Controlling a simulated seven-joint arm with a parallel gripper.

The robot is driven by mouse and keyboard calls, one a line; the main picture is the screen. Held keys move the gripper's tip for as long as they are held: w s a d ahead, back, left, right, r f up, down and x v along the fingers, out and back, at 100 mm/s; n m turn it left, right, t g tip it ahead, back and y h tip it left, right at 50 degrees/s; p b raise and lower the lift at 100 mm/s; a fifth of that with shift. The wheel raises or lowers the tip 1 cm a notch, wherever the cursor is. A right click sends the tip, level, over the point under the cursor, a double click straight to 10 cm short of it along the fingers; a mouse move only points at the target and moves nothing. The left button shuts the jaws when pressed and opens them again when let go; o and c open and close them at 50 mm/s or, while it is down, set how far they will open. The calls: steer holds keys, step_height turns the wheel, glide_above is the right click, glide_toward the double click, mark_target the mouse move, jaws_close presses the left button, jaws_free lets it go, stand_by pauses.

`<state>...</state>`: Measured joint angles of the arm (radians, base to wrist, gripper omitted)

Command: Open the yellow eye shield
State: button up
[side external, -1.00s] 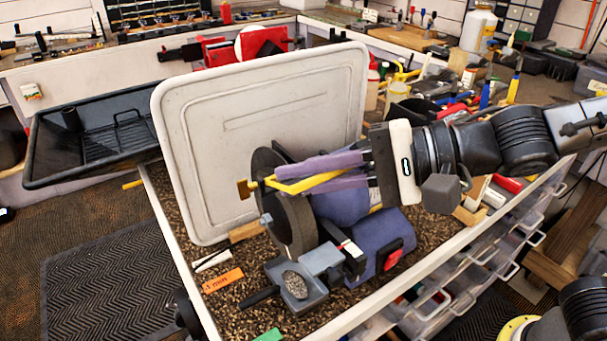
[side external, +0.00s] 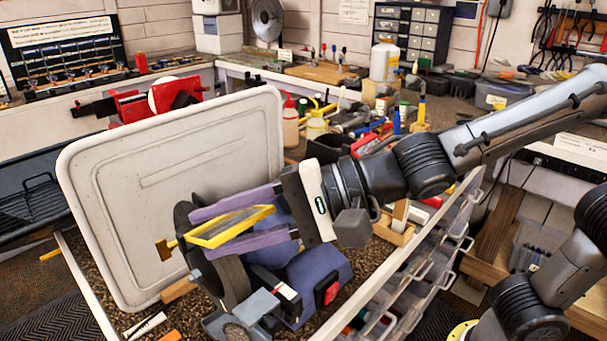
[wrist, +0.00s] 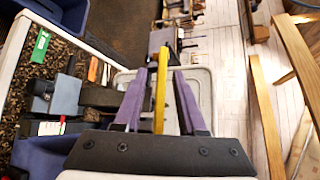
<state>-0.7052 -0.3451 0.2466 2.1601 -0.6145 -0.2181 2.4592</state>
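The yellow eye shield (side external: 245,217) is a yellow frame around a greyish pane. It sits in front of the dark grinder wheels (side external: 222,270) in the side external view. It shows in the wrist view as a narrow yellow strip (wrist: 161,88). My gripper (side external: 201,235) has two purple fingers, one on each side of the shield. In the wrist view my gripper (wrist: 159,73) is open, with a visible gap between the shield and each finger. The shield's mount is partly hidden by the fingers.
A large pale panel (side external: 110,190) stands close behind the grinder. The blue grinder body (side external: 320,275) lies below my gripper. Grey and red fittings crowd the bench there. A green label (wrist: 40,45) lies on the speckled bench top. Clear drawers (side external: 415,275) line the bench front.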

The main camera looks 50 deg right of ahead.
steer(key=shift+s+f+n+t, duration=0.1)
steer(key=shift+f+n+t, duration=0.1)
steer(key=shift+n+t, duration=0.1)
steer(key=s+d+f+n+t+y, duration=0.3)
steer(key=s+d, duration=0.7)
steer(key=w+d+r+t+h, duration=0.2)
steer(key=w+d+r+h, duration=0.85)
steer(key=d, duration=0.25)
steer(key=s+d+f+n+g+h, duration=0.2)
steer(key=s+d+n+g+h, duration=0.1)
steer(key=s+d+n+g, duration=0.2)
steer(key=shift+s+n+g, duration=0.4)
steer(key=shift+s+g, duration=0.1)
steer(key=shift+s, duration=0.7)
stand_by(0.4)
